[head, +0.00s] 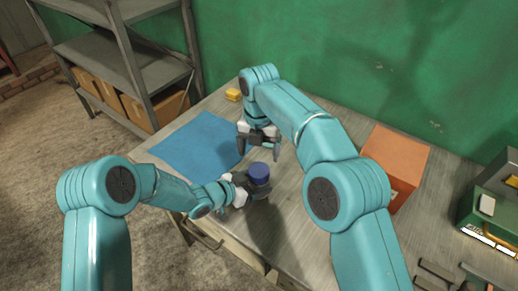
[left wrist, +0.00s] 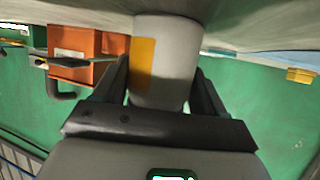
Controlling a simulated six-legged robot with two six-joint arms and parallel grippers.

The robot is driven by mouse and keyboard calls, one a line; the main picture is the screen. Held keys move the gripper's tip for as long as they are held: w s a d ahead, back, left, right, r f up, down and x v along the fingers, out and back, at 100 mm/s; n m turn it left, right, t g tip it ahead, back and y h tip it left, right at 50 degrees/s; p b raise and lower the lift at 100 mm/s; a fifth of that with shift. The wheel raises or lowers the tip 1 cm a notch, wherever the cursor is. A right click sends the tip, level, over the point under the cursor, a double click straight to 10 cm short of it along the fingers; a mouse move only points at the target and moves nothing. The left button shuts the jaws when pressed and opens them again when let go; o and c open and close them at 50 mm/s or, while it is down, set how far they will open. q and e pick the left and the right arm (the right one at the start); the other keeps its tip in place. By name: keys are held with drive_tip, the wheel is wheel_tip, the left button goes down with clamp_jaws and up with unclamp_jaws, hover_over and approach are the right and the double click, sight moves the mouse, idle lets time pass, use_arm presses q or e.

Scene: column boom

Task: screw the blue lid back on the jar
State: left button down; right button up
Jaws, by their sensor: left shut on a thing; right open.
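The blue lid (head: 259,172) shows in the head view at the top of the jar spot, between the fingers of my left gripper (head: 256,187). In the left wrist view the jar (left wrist: 172,65) is a pale grey cylinder with a yellow patch, standing on the table between the left fingers, which are shut on it. The lid does not show there, and I cannot tell how tightly it sits. My right gripper (head: 260,147) is open and empty, fingers pointing down, behind and above the lid, apart from it.
A blue mat (head: 198,143) lies left of the grippers on the table (head: 300,232). A yellow block (head: 233,95) is at the back edge. An orange box (head: 398,160) stands right of my right arm. A green case (head: 492,215) is at far right. Shelves (head: 130,50) stand at back left.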

sight(259, 170)
drive_tip(key=shift+f, duration=4.05)
drive_tip(key=c, duration=1.1)
drive_tip(key=m, duration=0.8)
drive_tip(key=shift+m, duration=0.4)
drive_tip(key=m, duration=0.4)
drive_tip(key=shift+m, duration=0.4)
drive_tip(key=m, duration=0.2)
drive_tip(key=shift+m, duration=0.4)
